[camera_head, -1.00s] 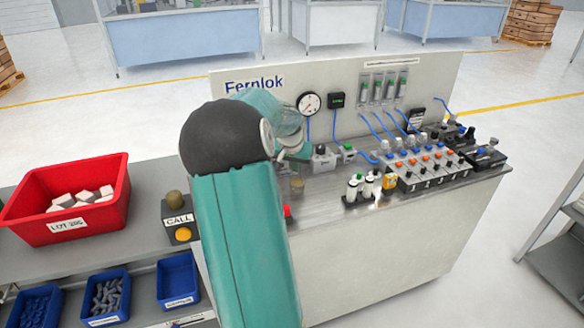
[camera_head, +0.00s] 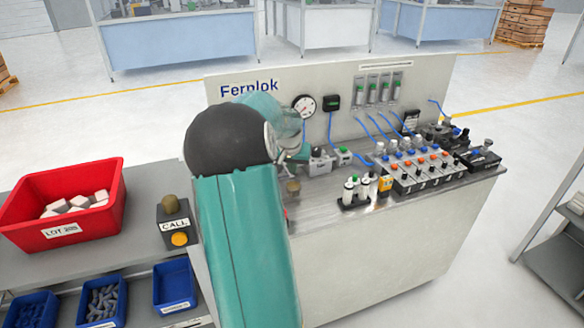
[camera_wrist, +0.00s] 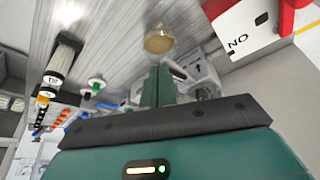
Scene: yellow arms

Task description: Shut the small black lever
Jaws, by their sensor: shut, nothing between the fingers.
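My gripper (camera_wrist: 157,86) shows in the wrist view as two teal fingers pressed together, with nothing held. In the head view my own arm hides most of it. Just beyond the fingers in the wrist view is a pale block with a black arrow (camera_wrist: 198,70), partly covered by the fingers. I cannot make out a black lever on it. In the head view, small grey units (camera_head: 320,162) stand on the bench to the right of my wrist. A valve manifold (camera_head: 420,172) farther right has several small dark parts on its front; I cannot tell which is the lever.
A brass-coloured knob (camera_head: 293,187) rises from the bench near my wrist. A bottle rack (camera_head: 355,198) stands to its right. A gauge (camera_head: 304,106) and blue hoses are on the back panel. A red bin (camera_head: 64,205) and call box (camera_head: 175,222) are at left.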

